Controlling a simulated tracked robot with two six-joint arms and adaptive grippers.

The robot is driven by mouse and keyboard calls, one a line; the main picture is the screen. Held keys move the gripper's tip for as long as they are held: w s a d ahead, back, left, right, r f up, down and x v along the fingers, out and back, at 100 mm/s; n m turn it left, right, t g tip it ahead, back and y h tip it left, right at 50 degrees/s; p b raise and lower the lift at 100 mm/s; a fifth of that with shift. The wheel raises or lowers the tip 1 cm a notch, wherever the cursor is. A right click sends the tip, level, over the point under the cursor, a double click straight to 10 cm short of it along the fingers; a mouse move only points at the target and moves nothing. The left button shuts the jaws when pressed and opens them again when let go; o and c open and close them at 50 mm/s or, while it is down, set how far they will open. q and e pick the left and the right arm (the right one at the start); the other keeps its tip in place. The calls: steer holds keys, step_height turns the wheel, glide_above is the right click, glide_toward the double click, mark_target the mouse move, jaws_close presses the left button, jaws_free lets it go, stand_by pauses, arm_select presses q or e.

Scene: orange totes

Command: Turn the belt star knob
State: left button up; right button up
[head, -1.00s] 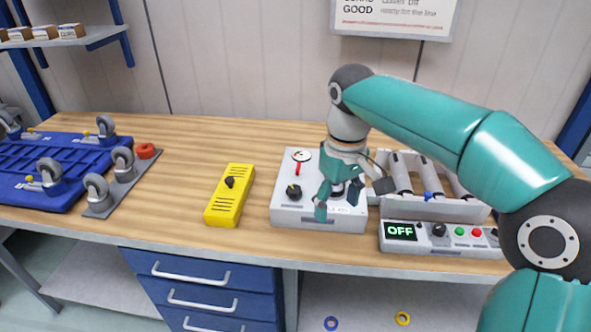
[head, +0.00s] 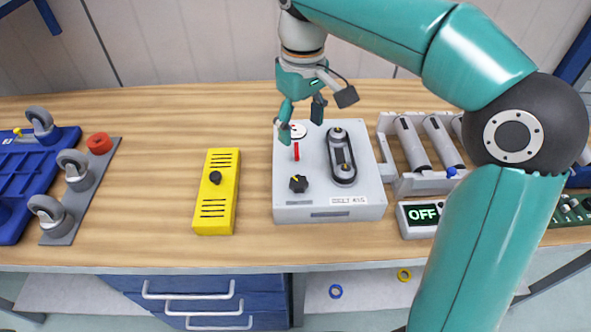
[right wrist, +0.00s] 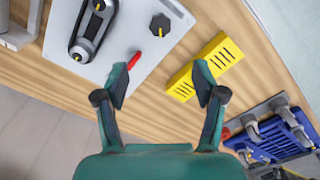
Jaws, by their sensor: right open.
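The black star knob (head: 298,184) with a yellow mark sits on the front left of the white belt unit (head: 357,205). It also shows at the top of the right wrist view (right wrist: 160,22). Behind it on the unit are a red pointer (head: 296,151) and a round white dial (head: 298,131), partly covered by a finger. A dark belt loop (head: 341,157) is to their right. My right gripper (head: 300,128) is open and empty above the unit's back left part, behind the knob and apart from it. My left gripper is not in view.
A yellow box (head: 216,210) with a black knob lies left of the unit. A roller conveyor (head: 413,145) and an OFF display (head: 423,215) stand to the right. A blue wheeled frame (head: 20,180) is at far left. Wooden tabletop (head: 160,190) is bare between frame and box.

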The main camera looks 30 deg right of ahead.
mark_target(299, 182)
steer(key=f, duration=1.4)
steer(key=shift+w+f+b, duration=0.3)
steer(key=shift+f, duration=0.75)
steer(key=shift+s, duration=0.1)
steer(key=c, duration=1.1)
steer(key=shift+m+b, duration=0.3)
steer(key=shift+m, duration=0.2)
steer(key=shift+c, duration=0.2)
steer(key=shift+m, duration=0.5)
steer(key=o, duration=1.1)
steer(key=shift+o, duration=0.2)
